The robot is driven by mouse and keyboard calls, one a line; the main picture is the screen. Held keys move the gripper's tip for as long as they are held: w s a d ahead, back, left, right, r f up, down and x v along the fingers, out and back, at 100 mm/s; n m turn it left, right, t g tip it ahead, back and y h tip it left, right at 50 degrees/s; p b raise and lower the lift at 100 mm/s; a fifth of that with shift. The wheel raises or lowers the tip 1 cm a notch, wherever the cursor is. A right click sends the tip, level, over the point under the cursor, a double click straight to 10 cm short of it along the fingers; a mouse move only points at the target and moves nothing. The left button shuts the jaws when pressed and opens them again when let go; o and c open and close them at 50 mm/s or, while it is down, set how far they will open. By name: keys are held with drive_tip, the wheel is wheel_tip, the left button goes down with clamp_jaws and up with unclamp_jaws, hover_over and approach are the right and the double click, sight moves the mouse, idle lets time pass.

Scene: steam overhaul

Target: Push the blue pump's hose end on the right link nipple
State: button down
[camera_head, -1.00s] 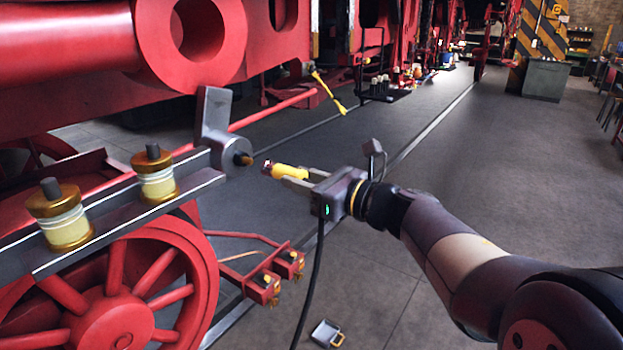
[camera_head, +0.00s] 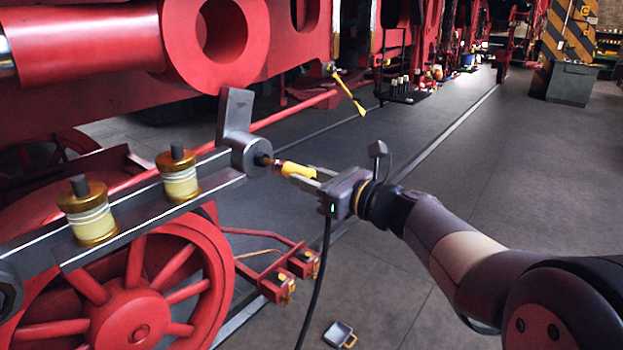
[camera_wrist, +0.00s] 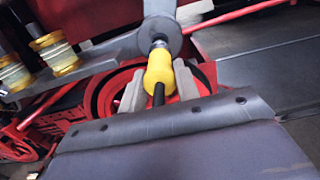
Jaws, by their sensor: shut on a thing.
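The yellow hose end (camera_head: 298,170) is held between the fingers of my gripper (camera_head: 305,179), and its tip points left at the link. In the wrist view the yellow hose end (camera_wrist: 159,72) sits between the fingertips (camera_wrist: 160,88), with a black hose running back from it. The brownish nipple (camera_head: 263,160) sticks out of the grey round boss (camera_head: 247,155) at the link's end. The tip is in line with the nipple and at or touching it; I cannot tell whether it is seated. I cannot make out the blue pump.
The grey link bar (camera_head: 150,208) carries two brass-capped oil pots (camera_head: 178,178). A red spoked wheel (camera_head: 135,310) stands below it. Red brackets (camera_head: 290,275) stick out below my gripper. A small grey tray (camera_head: 340,333) lies on the floor. The floor to the right is open.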

sight(298, 173)
drive_tip(key=shift+w+a, duration=0.15)
drive_tip(key=shift+a, duration=0.05)
drive_tip(key=shift+b+x, duration=0.7)
drive_tip(key=shift+x, duration=0.6)
drive_tip(key=c, duration=1)
unclamp_jaws()
drive_tip(key=shift+a, duration=0.1)
drive_tip(key=shift+o, duration=0.2)
drive_tip(key=shift+d+f, duration=0.1)
drive_tip(key=shift+d, duration=0.35)
drive_tip(key=b+v, duration=0.2)
drive_tip(key=v, duration=0.8)
drive_tip(key=shift+s+b, duration=0.25)
drive_tip(key=shift+b, duration=0.05)
drive_tip(key=shift+a, duration=0.25)
